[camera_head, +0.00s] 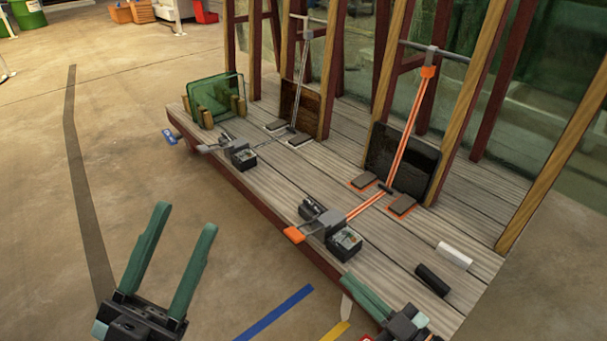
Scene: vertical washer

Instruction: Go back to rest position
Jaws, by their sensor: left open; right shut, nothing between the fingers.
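My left gripper (184,237) is at the lower left, over the bare concrete floor. Its two green fingers are spread wide with nothing between them. My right gripper (350,282) is at the bottom right, by the front edge of the wooden platform (282,217). Its green fingers are together and hold nothing. Both grippers appear apart from the devices on the platform.
On the platform stand an orange-railed device (373,203) and a grey-railed one (292,130), each with a small box near the front. Floor on the left is clear.

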